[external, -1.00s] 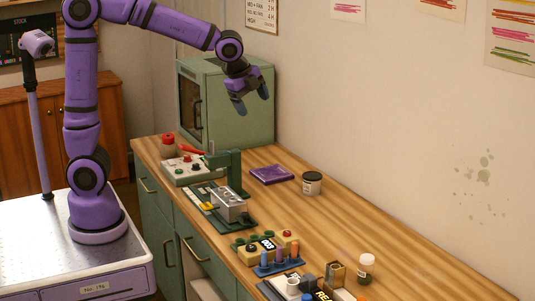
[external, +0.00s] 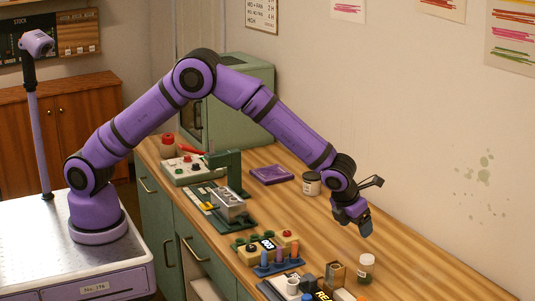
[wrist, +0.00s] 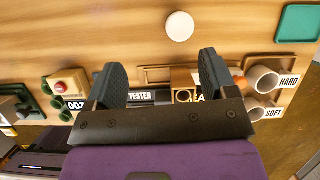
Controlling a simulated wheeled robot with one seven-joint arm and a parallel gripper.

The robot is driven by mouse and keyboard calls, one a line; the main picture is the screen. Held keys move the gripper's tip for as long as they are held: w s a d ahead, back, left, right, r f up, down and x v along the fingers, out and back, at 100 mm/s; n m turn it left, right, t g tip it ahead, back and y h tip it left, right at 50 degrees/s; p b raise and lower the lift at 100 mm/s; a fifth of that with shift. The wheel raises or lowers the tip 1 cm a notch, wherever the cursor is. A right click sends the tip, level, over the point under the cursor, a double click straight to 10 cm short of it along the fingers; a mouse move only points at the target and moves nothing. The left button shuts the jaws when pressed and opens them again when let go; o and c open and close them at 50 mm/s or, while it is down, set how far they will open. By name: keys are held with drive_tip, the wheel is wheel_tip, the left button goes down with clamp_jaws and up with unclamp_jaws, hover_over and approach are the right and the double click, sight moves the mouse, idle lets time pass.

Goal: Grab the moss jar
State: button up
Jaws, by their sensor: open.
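The moss jar, a small clear jar with green contents and a white lid (external: 365,261), stands upright on the wooden table at the lower right of the external view. In the wrist view its round white lid (wrist: 180,26) shows from above, beyond my fingertips and sideways between them. My gripper (external: 362,223) is open and empty, pointing down above the table, higher than the jar and apart from it. Its two dark fingers (wrist: 162,72) are spread wide in the wrist view.
A wooden block holder (external: 336,272) stands close left of the jar. A tester panel with a red button (wrist: 68,88) and cups marked HARD and SOFT (wrist: 264,80) lie near. Bare wood surrounds the jar's wall side.

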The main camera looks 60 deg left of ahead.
sight(367, 257)
drive_tip(key=shift+m, duration=0.7)
drive_tip(key=f, duration=0.2)
drive_tip(key=w+d+f, duration=0.1)
drive_tip(key=f, duration=0.1)
drive_tip(key=d+f, duration=0.1)
drive_tip(key=f, duration=0.1)
drive_tip(key=shift+w+d+f, duration=0.15)
drive_tip(key=shift+f, duration=0.2)
drive_tip(key=shift+d+x, duration=0.15)
drive_tip(key=shift+x, duration=1.45)
drive_tip(key=shift+d+x, duration=0.15)
drive_tip(key=shift+x, duration=1.45)
drive_tip(key=shift+w, duration=0.15)
drive_tip(key=shift+r, duration=0.1)
drive_tip(key=c, duration=1)
